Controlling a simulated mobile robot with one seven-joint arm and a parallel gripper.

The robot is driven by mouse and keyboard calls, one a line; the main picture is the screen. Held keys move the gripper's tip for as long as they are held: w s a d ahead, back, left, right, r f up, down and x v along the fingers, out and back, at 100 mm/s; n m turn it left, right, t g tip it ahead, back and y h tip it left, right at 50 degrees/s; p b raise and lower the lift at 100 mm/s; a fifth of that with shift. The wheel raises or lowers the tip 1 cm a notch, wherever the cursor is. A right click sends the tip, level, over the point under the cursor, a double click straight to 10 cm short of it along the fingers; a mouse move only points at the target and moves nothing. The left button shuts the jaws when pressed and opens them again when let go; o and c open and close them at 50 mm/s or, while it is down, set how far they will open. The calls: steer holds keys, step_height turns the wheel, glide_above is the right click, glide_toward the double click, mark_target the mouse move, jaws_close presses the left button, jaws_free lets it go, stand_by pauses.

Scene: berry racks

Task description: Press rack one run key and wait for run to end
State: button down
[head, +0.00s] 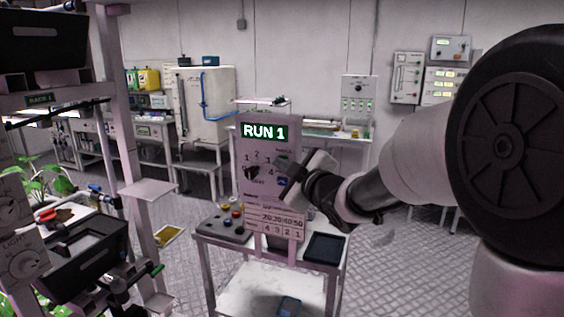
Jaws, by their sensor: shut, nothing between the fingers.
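An upright grey control panel (262,203) stands on a small trolley in the middle of the head view. Its lit green display (265,131) reads RUN 1. Below it are a dark rotary knob (252,172) with numbers around it and a small blue key (283,181). My gripper (291,188) is at the right side of the panel face, close to the blue key. The fingers are shut and empty. I cannot tell whether they touch the key, and part of the panel behind my gripper is hidden.
The trolley (222,254) also carries a box with coloured buttons (233,212) and a dark tray (325,248). A rack post (122,100) and green plants (40,180) stand at the left. Benches line the back wall. The patterned floor (408,270) at right is clear.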

stand_by(0.3)
steer(key=shift+s+a+b, duration=0.3)
steer(key=shift+s+b, duration=0.25)
steer(key=shift+s, duration=0.3)
steer(key=s, duration=0.1)
steer(key=s+a+b, duration=0.1)
steer(key=s, duration=0.1)
steer(key=s+b, duration=0.1)
steer(key=shift+s+a, duration=0.35)
